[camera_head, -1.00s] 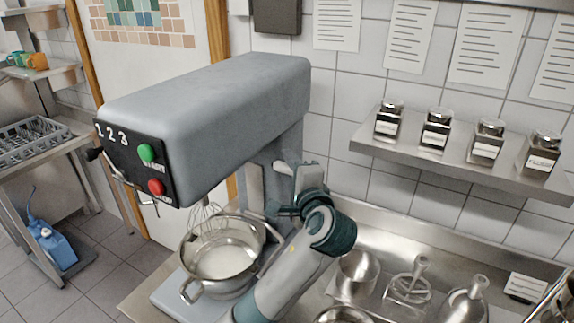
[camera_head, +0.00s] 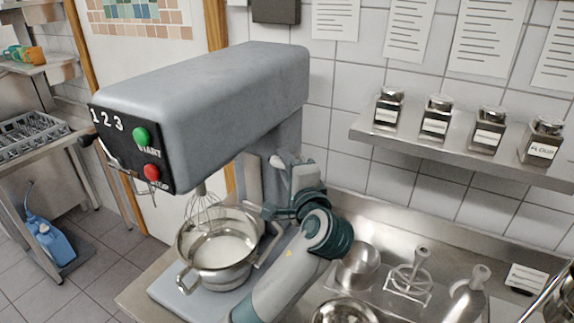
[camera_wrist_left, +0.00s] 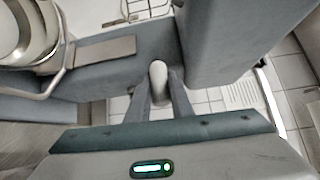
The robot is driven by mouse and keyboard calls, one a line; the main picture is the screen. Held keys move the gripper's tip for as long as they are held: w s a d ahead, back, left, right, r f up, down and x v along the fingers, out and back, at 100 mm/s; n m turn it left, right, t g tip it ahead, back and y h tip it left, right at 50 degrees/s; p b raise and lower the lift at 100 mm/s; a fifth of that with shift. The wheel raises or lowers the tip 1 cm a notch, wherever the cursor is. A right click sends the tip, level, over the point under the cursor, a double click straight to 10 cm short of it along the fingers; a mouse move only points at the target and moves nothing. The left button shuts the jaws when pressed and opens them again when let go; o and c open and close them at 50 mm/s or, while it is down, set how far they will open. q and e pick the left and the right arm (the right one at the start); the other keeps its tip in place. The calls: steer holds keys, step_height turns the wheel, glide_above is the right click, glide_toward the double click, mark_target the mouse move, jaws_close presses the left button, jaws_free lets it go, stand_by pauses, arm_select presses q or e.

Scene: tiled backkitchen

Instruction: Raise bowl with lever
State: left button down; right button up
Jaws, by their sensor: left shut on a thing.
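The grey stand mixer (camera_head: 215,90) has a front panel with a green and a red button. Its steel bowl (camera_head: 218,262) sits under the mixer head, and the wire whisk (camera_head: 203,209) hangs at the bowl's opening. The lever's pale rounded knob (camera_head: 278,163) is beside the mixer column, right of the bowl. My left gripper (camera_head: 288,185) is at this lever, partly hidden by its own wrist. In the left wrist view, its fingers (camera_wrist_left: 163,92) are shut around the lever knob (camera_wrist_left: 158,74). My right gripper is not in view.
A steel counter holds a small bowl (camera_head: 358,265), a beater (camera_head: 410,283) and other attachments on the right. A wall shelf (camera_head: 450,153) with labelled jars is above them. A rack table (camera_head: 40,150) stands at the left.

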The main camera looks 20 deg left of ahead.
arm_select(q)
step_height(320, 180, down, 10)
steer(key=s+n+t+y+b, duration=0.1)
steer(key=s+n+b, duration=0.1)
steer(key=b, duration=0.9)
steer(key=shift+s+a+f+t+y, duration=0.25)
steer(key=shift+s+a+t+y, duration=0.05)
steer(key=shift+s+t, duration=0.15)
steer(key=c, duration=1.8)
jaws_free()
steer(key=shift+o, duration=1.2)
steer(key=shift+w, duration=0.15)
